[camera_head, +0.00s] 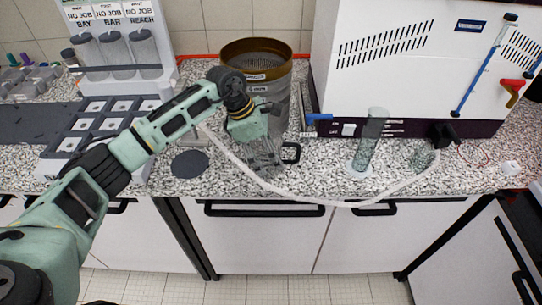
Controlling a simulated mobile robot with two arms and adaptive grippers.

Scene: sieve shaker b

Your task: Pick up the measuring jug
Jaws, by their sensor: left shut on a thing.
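My left gripper (264,160) reaches down over the counter in front of a sieve drum. It is shut on what looks like the measuring jug, a clear, greyish vessel whose black handle (292,153) sticks out to the right. The gripper hides much of the jug's body, and I cannot tell whether its base touches the counter. My right gripper is not in view.
A metal sieve drum (257,65) stands just behind. A pale hose (330,202) loops across the counter's front edge. A clear cylinder (371,138) stands to the right, before a white machine (400,60). A dark disc (190,164) lies left, near a compartmented tray (75,146).

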